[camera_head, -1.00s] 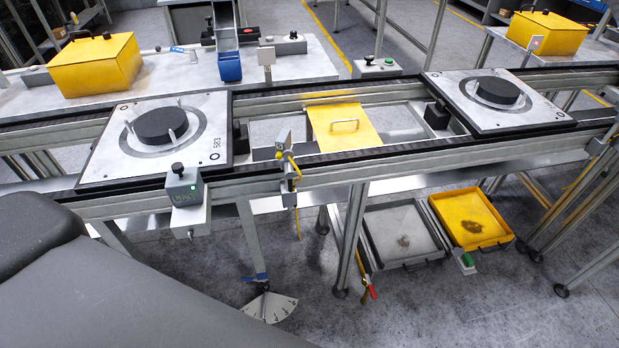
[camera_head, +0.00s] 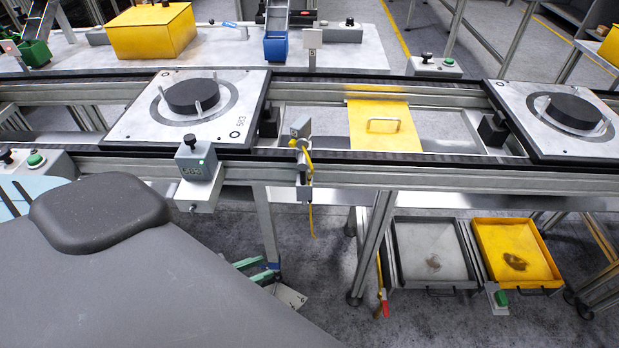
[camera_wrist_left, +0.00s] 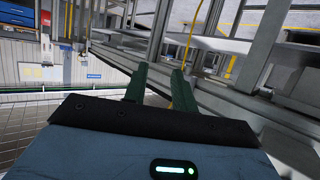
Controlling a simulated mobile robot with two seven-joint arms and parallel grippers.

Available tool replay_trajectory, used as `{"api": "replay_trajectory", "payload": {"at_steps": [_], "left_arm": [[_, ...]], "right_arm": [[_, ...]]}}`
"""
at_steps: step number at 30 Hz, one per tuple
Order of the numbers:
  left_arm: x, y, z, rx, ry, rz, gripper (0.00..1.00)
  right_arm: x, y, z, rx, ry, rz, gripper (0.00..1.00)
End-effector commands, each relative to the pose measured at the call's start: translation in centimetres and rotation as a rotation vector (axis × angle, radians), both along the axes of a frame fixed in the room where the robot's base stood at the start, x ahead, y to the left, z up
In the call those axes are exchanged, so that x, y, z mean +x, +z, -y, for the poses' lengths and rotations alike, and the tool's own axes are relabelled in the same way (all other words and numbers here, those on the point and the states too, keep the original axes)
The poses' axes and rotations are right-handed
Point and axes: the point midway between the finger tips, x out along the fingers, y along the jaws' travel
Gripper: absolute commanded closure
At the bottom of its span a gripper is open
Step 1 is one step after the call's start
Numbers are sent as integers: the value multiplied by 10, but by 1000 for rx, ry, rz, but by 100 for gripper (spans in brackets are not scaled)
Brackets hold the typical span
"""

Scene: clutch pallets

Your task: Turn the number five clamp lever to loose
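Whether a finger touches the lever is unclear. My right gripper is not in view.
The conveyor's front rail (camera_head: 430,176) runs above the gripper, and a steel leg (camera_head: 266,228) stands close by. A grey box (camera_head: 198,180) hangs on the rail. A grey tray (camera_head: 392,262) and a yellow tray (camera_head: 477,250) are lower right.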

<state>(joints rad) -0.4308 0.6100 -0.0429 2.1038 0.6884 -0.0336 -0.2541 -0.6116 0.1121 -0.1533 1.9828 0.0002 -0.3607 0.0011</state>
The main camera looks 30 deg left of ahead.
Motion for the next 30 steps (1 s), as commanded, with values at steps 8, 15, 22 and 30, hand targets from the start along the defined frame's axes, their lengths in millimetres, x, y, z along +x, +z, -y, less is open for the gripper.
{"api": "replay_trajectory", "payload": {"at_steps": [8,15,22,30], "left_arm": [[79,92,-29,-73,-73,255,73],[103,132,-33,-108,-81,333,73],[106,137,-34,-113,-79,341,73],[117,138,-31,-113,-73,343,73]], "right_arm": [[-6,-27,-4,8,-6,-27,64],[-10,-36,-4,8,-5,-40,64],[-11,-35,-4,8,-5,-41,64],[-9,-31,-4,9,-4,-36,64]]}}
